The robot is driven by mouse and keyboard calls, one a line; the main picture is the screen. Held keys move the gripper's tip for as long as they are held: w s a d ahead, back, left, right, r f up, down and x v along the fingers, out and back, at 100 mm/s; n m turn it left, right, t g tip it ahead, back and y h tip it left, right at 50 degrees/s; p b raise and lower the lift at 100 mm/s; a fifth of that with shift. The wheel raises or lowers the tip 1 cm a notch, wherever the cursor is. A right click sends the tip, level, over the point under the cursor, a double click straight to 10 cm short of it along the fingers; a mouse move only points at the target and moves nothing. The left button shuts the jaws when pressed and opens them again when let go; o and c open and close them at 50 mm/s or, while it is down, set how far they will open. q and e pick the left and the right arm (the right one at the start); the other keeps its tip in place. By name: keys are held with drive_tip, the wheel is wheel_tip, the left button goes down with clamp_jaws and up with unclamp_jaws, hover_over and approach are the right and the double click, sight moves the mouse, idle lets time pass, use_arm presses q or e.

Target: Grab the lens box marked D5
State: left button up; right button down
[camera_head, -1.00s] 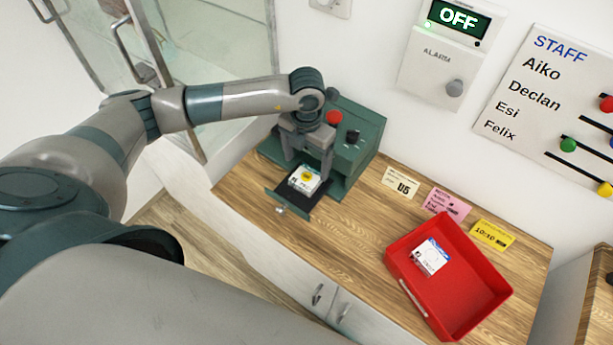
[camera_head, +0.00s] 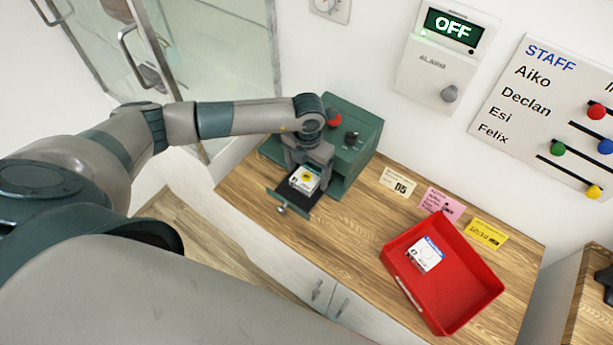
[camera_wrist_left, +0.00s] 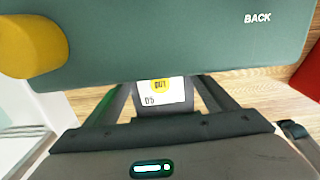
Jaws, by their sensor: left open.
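In the left wrist view the box (camera_wrist_left: 161,92) shows a mark that reads like D5 or 05. My left gripper (camera_head: 308,160) is open just above and behind the box in the head view. In the left wrist view its fingers (camera_wrist_left: 160,100) stand to either side of the box; whether they touch it I cannot tell. My right gripper is not in view.
The green machine (camera_head: 357,132) has a red button and a dark knob. A red bin (camera_head: 455,305) holds another white box (camera_head: 424,253). A glass-doored cabinet (camera_head: 215,50) stands at left.

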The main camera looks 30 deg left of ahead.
sight(308, 175)
use_arm(q)
drive_tip(key=shift+c, duration=0.3)
drive_tip(key=c, duration=1)
drive_tip(key=shift+c, duration=0.5)
drive_tip(key=shift+r, duration=0.15)
drive_tip(key=shift+r+b, duration=0.55)
drive_tip(key=shift+b, duration=0.05)
wheel_tip(308, 175, up, 2)
drive_tip(key=shift+r+b, duration=0.25)
drive_tip(key=shift+b, duration=0.6)
drive_tip(key=s+d+r+b, duration=0.4)
drive_tip(key=s+d+r, duration=0.3)
drive_tip(key=d, duration=0.2)
drive_tip(key=shift+s, duration=0.15)
